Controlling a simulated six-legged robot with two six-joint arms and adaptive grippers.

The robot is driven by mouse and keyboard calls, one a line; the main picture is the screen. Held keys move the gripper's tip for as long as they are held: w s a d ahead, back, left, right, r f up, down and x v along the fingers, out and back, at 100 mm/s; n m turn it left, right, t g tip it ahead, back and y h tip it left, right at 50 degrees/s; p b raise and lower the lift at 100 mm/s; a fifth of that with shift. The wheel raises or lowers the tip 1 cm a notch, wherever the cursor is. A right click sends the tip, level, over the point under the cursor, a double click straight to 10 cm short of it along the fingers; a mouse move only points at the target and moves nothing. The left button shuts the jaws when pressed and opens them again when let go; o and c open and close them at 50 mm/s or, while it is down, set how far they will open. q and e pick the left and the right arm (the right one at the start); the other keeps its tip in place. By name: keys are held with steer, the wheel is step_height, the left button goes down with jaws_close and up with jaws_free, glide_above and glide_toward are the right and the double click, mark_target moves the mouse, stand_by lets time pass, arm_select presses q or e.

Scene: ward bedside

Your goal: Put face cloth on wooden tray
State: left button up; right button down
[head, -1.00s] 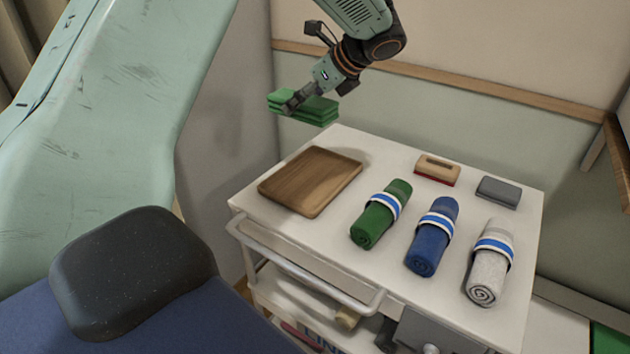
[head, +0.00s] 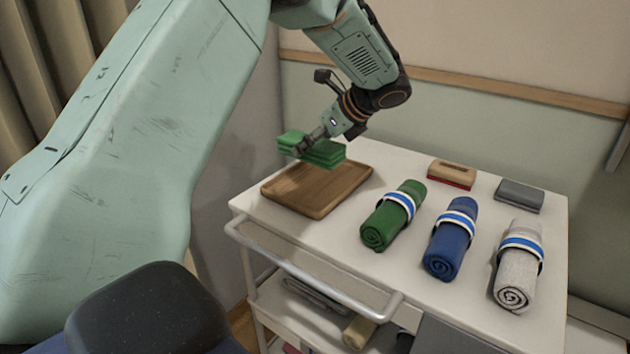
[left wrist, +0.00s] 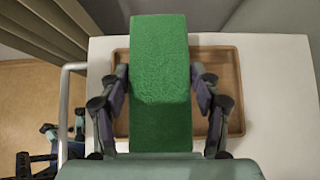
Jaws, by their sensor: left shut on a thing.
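The face cloth (head: 322,154) is a folded green cloth in several layers. My left gripper (head: 306,147) is shut on it and holds it level above the back left part of the wooden tray (head: 341,192). The cloth also fills the middle of the left wrist view (left wrist: 160,85), between the two fingers of my left gripper (left wrist: 158,105). In that view the wooden tray (left wrist: 232,75) lies below the cloth, its rim showing on both sides. The tray's visible inside is empty; the cloth hides part of it. My right gripper is not in view.

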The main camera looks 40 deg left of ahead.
mark_target(340, 153)
arm_select(q)
step_height(340, 153, down, 4)
steer(key=shift+s+a+f+b, duration=0.1)
steer(key=shift+a+f+b, duration=0.1)
steer(key=shift+b, duration=0.15)
step_height(340, 153, down, 4)
steer(key=shift+d+r+b, duration=0.15)
steer(key=shift+r+b, duration=0.1)
steer(key=shift+b, duration=0.2)
steer(key=o, duration=1.2)
steer(key=p+v, duration=0.2)
steer(key=v, duration=1)
steer(key=shift+r+p, duration=0.1)
steer(key=shift+p, duration=0.2)
